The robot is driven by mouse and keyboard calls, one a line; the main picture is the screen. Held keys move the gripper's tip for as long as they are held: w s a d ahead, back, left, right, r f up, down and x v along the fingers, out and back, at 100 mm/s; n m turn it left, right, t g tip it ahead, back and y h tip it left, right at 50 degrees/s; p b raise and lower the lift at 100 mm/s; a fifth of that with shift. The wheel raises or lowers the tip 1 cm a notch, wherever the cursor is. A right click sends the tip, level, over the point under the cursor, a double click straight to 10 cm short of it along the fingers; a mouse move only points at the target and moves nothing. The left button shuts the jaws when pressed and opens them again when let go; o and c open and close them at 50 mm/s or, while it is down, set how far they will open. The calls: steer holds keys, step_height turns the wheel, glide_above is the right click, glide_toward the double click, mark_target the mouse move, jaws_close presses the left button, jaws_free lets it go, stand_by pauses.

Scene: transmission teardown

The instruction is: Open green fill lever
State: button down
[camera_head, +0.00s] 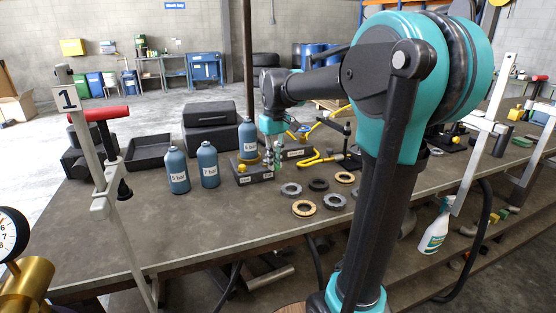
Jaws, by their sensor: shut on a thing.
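My gripper (273,160) points down at the middle of the workbench, just right of a blue gas bottle (247,141). The bottle stands upright on a black filling block (252,174) with a white label and a yellow knob (241,168). The fingers are closed at the right side of this bottle. A small green part, which looks like the green fill lever (278,147), shows at the fingers. It is mostly covered, and its angle cannot be told.
Two more blue bottles (177,172) (208,166) stand to the left. Several rings (304,208) lie to the front right. The bench's front left is clear.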

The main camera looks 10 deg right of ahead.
steer(key=shift+s+a+m, duration=0.15)
steer(key=shift+a+m, duration=0.4)
steer(key=shift+m, duration=0.55)
steer(key=c, duration=1.5)
jaws_free()
step_height(320, 180, up, 12)
